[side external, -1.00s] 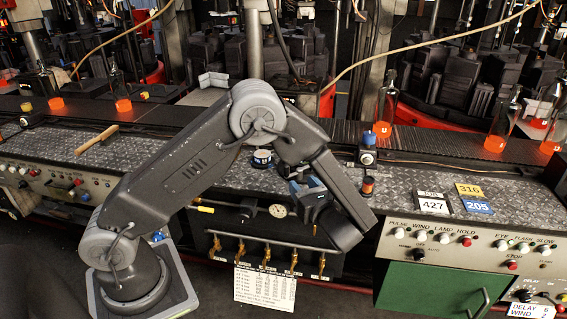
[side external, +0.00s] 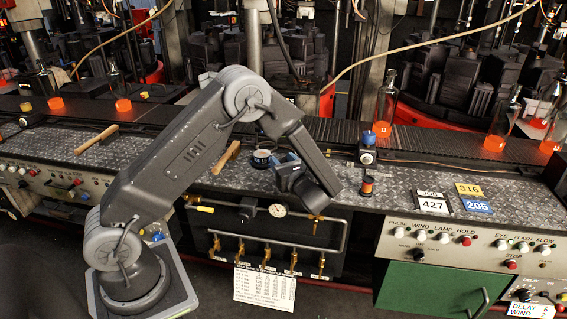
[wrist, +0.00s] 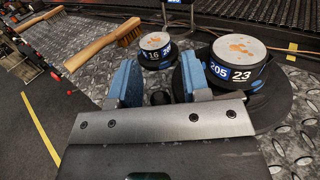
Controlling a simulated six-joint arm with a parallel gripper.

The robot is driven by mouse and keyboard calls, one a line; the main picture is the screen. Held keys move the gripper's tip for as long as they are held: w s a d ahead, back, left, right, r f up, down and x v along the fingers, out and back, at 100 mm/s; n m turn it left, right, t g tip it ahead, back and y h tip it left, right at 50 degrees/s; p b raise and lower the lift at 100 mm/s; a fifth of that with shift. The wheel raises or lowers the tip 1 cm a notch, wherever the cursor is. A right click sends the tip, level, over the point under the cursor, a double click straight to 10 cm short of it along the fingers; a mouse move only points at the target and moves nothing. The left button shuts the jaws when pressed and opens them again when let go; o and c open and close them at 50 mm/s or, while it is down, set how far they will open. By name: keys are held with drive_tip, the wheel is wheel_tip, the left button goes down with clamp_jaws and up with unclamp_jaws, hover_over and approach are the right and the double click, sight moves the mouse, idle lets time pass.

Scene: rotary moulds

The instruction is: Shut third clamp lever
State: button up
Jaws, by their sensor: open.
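My gripper (wrist: 160,88) is open, its two blue fingers apart with nothing held between them. In the side external view my gripper (side external: 286,160) is over the bench top, beside a small round pot, and partly hidden by my wrist. Several brass levers (side external: 267,254) hang in a row on pipes below the bench front, lower than my gripper. I cannot tell whether these are the clamp levers, or which is third. No lever shows clearly in the wrist view.
Beyond my fingers stand a round block labelled 16 (wrist: 155,46) and a larger one labelled 205 and 23 (wrist: 238,62). A wooden-handled brush (wrist: 98,43) lies to the left.

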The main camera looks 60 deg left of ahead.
clamp_jaws()
drive_tip(key=shift+d+n+g, duration=0.1)
drive_tip(key=shift+n+g, duration=0.2)
drive_tip(key=shift+g, duration=0.1)
drive_tip(key=n+g, duration=0.1)
drive_tip(key=g, duration=0.1)
drive_tip(key=d+n+g, duration=0.1)
drive_tip(key=n+g, duration=0.1)
drive_tip(key=g, duration=0.1)
drive_tip(key=shift+s+d, duration=0.1)
drive_tip(key=shift+s, duration=0.05)
drive_tip(key=shift+d+n+g+h, duration=0.3)
drive_tip(key=shift+n+g, duration=0.35)
drive_tip(key=shift+g, duration=0.3)
drive_tip(key=shift+d+n+g+h, duration=0.2)
drive_tip(key=shift+n+g+h, duration=0.15)
drive_tip(key=shift+n+g, duration=0.4)
drive_tip(key=shift+d+n+g+h, duration=0.3)
drive_tip(key=shift+n+g, duration=0.2)
drive_tip(key=shift+g, duration=0.6)
unclamp_jaws()
